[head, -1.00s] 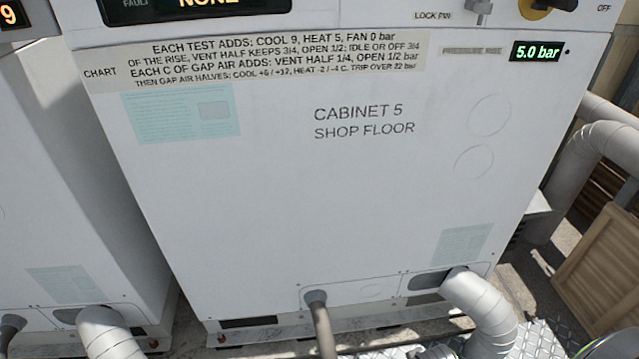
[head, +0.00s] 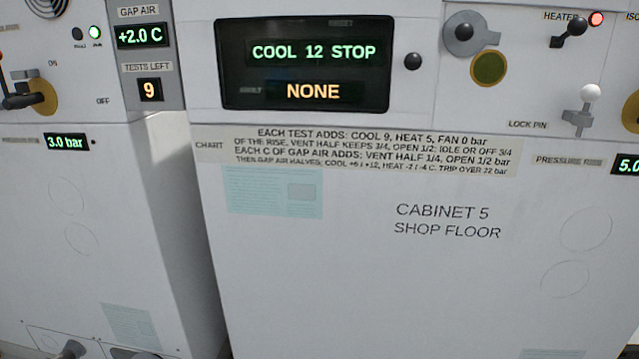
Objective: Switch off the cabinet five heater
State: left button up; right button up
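Cabinet five (head: 400,270) is a white unit labelled "CABINET 5 SHOP FLOOR", facing me in the head view. Its heater switch (head: 575,28) is a dark lever with a ball knob at the upper right, beside the "HEATER" label. A red lamp (head: 596,19) next to the switch is lit. The lock pin (head: 588,105), with a white ball top, sits below it. The display (head: 305,65) reads "COOL 12 STOP" and "NONE". Neither of my grippers is in view.
A neighbouring white cabinet (head: 90,220) stands at the left, with a "3.0 bar" readout and a yellow-backed handle (head: 25,95). Between the cabinets, panels show gap air +2.0 C and tests left 9. A round knob (head: 465,32) sits left of the heater switch.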

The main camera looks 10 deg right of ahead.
aim_at(577, 27)
jog(key=z, duration=1.35)
jog(key=i+j+u, duration=0.1)
jog(key=u, duration=0.35)
